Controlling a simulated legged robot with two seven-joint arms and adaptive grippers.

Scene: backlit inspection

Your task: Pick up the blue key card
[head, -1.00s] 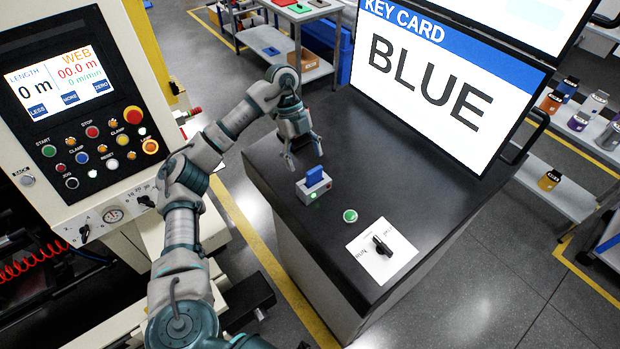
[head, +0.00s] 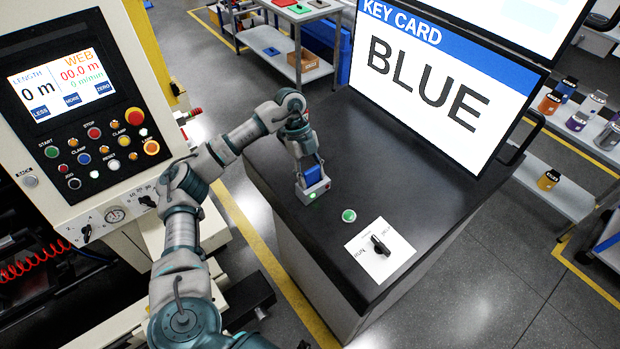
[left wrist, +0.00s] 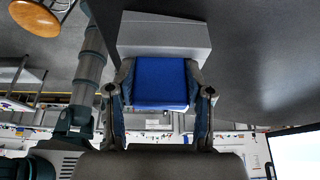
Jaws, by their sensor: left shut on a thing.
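The blue key card (head: 313,176) stands upright in the small white card reader (head: 313,190) on the dark console top. My left gripper (head: 311,175) is over the reader, with its fingers at both sides of the card. In the left wrist view the blue card (left wrist: 160,82) sits between the two fingers of the gripper (left wrist: 160,95), which are shut on it. The pale reader (left wrist: 165,35) is just beyond the card there. The card's lower edge is hidden in the reader. My right gripper is not in view.
A green button (head: 349,215) and a black rotary switch (head: 381,245) on a white plate are nearer on the console (head: 300,255). A large screen (head: 430,80) reading "KEY CARD BLUE" stands behind. A machine control panel (head: 85,110) is at left.

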